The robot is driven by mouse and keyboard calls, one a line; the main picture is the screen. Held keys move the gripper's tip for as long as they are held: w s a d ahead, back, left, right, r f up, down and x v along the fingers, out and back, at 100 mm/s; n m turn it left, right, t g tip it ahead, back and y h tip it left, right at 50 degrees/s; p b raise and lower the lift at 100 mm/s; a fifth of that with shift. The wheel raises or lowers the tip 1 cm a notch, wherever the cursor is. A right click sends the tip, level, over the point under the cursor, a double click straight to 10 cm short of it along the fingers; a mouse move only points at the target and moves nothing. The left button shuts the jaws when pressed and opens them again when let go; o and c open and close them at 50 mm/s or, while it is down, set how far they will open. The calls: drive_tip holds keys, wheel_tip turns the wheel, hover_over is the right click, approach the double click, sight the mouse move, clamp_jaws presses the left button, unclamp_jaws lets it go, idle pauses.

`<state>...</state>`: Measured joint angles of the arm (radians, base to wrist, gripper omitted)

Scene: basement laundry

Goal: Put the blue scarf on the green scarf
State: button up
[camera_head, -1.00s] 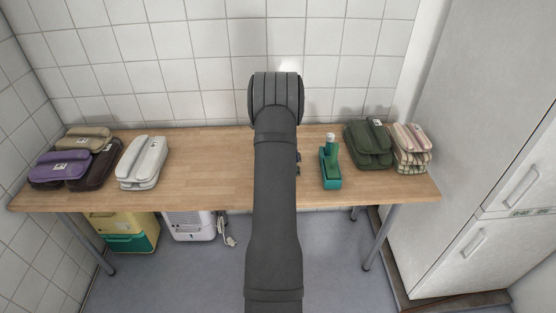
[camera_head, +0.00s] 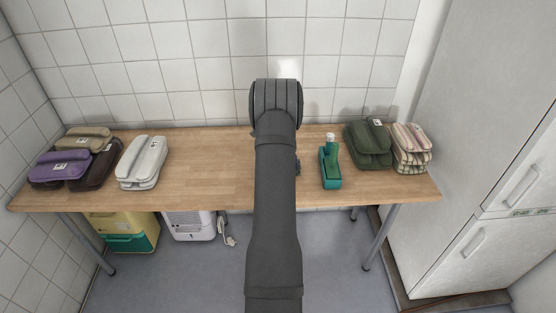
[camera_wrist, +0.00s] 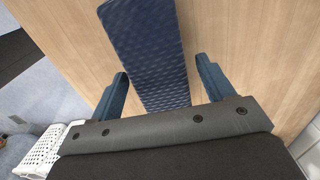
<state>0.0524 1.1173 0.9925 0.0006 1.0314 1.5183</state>
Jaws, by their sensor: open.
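The blue scarf (camera_wrist: 150,50), dark blue with a fine light pattern, is a long folded strip on the wooden table in the wrist view. My gripper (camera_wrist: 160,66) is open, with one finger on each side of the scarf. I cannot tell whether they touch it. In the head view my arm hides the blue scarf and my gripper. The green scarf (camera_head: 368,147) lies folded at the right part of the table, with a small white label on top.
A teal bottle or dispenser (camera_head: 330,168) stands left of the green scarf. A pink checked folded cloth (camera_head: 411,150) is close on its right. A white folded cloth (camera_head: 141,163) and a purple one (camera_head: 60,166) lie at left. The table (camera_head: 205,170) is bare between.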

wheel_tip(320, 180, up, 12)
drive_tip(key=shift+r, duration=0.15)
idle(0.3)
wheel_tip(320, 180, down, 12)
drive_tip(key=shift+r, duration=0.1)
drive_tip(key=shift+w, duration=0.1)
drive_tip(key=shift+r, duration=1.6)
